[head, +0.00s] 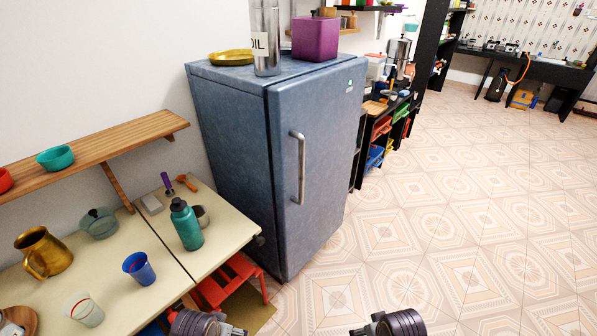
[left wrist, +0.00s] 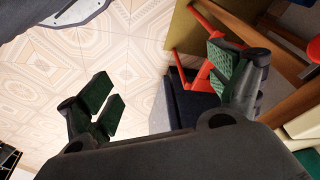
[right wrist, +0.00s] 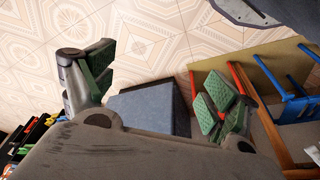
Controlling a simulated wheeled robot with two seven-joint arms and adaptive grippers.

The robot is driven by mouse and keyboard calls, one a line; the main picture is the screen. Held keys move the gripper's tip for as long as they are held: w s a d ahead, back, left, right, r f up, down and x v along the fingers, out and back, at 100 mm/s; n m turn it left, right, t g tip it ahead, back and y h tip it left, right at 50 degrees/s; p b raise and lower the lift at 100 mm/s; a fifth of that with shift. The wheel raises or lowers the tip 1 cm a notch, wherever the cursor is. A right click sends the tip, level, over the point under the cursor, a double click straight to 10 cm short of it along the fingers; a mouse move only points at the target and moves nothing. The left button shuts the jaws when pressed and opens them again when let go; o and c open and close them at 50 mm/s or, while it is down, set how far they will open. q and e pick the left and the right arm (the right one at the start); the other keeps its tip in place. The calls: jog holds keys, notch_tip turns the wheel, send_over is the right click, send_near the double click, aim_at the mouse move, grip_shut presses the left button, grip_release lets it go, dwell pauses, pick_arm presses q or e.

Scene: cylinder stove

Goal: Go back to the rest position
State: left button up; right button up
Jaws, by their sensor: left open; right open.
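My left gripper (left wrist: 162,84) is open in the left wrist view, its green-padded fingers wide apart with nothing between them. Floor tiles, the dark top of a fridge-like block and a red stool frame show beyond it. My right gripper (right wrist: 155,86) is open and empty in the right wrist view, fingers apart over the floor and a blue-grey box shape. In the head view only parts of my two arms show at the bottom edge, left and right of centre. Neither gripper touches anything that I can see.
A blue-grey fridge (head: 318,150) stands ahead. At left is a cream table (head: 110,300) with a teal bottle (head: 186,226), blue cup (head: 139,268) and brass jug (head: 43,253), below a wooden shelf (head: 100,147). A red stool (head: 232,282) is under it. Floor at right is clear.

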pick_arm(q)
jog(key=s+f+b, duration=0.2)
jog(key=f+b, duration=0.3)
jog(key=f, duration=0.9)
jog(key=s+d+f+b, duration=0.1)
jog(key=f+b, duration=0.5)
jog(key=f, duration=0.9)
jog(key=shift+s+g+b, duration=0.3)
jog(key=shift+s+g, duration=0.05)
jog(key=shift+g, duration=0.05)
pick_arm(e)
jog(key=s+f, duration=0.2)
jog(key=f, duration=1.2)
jog(key=s+a+f, duration=0.1)
jog(key=f, duration=1.4)
jog(key=shift+s+g, duration=0.4)
pick_arm(q)
jog(key=shift+s+f+p, duration=0.1)
jog(key=shift+s+p, duration=0.3)
jog(key=shift+p, duration=0.6)
pick_arm(e)
jog(key=shift+s+f, duration=0.1)
jog(key=shift+s, duration=0.25)
